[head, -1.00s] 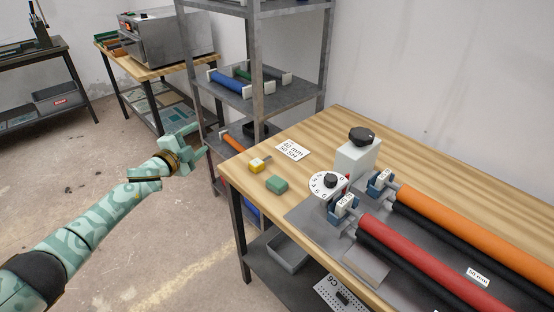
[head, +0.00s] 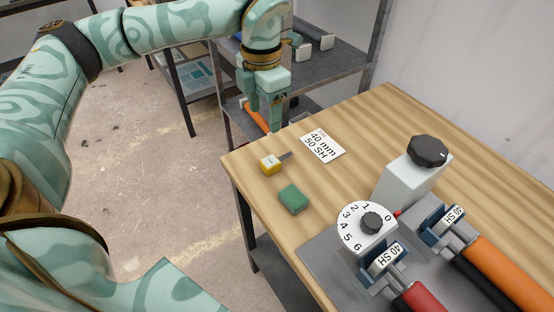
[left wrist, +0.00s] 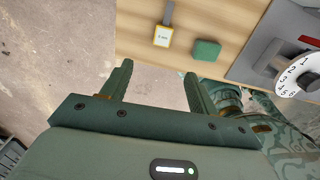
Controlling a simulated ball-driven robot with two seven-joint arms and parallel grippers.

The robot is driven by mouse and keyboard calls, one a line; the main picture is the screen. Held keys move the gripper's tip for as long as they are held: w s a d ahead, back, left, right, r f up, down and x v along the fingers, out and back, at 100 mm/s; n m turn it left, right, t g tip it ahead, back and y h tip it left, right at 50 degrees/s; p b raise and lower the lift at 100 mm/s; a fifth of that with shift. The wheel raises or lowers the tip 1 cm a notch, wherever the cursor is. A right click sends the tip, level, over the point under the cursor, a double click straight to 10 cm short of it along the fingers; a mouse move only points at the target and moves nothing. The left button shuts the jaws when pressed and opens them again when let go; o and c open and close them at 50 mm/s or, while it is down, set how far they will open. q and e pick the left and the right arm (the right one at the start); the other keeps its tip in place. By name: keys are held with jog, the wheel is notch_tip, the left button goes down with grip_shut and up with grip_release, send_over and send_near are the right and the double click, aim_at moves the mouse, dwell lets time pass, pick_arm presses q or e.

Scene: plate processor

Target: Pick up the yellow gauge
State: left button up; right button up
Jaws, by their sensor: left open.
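The yellow gauge (head: 269,165) lies on the wooden table near its left corner, with a grey stem pointing right. In the left wrist view the gauge (left wrist: 162,38) has a white labelled face and lies beyond my fingers. My left gripper (head: 264,122) hangs above and behind the gauge, near the table's far left edge, apart from it. Its two fingers also show in the left wrist view (left wrist: 158,88), spread with nothing between them. My right gripper is not in view.
A green block (head: 293,199) lies close to the gauge. A white card (head: 322,146) reading "40 mm 50 SH" lies behind. A numbered dial (head: 352,240), a black-knobbed white post (head: 410,178) and rollers (head: 500,270) stand right. A grey shelf (head: 335,65) rises behind the table.

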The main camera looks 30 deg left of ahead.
pick_arm(q)
jog(key=b, duration=0.3)
send_over(270, 160)
jog(key=f, duration=0.9)
jog(key=shift+s+a, duration=0.15)
jog(key=shift+a, duration=0.2)
jog(key=shift+f, duration=0.8)
jog(key=f+b, duration=0.1)
jog(key=f, duration=0.2)
jog(key=f+b, duration=0.1)
jog(key=shift+d+f+b, duration=0.3)
jog(key=shift+d+f, duration=0.1)
jog(key=shift+r, duration=0.1)
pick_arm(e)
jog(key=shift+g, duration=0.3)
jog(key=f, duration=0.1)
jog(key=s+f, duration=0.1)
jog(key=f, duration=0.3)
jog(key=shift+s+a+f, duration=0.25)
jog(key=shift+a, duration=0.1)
pick_arm(q)
jog(key=c, duration=1.1)
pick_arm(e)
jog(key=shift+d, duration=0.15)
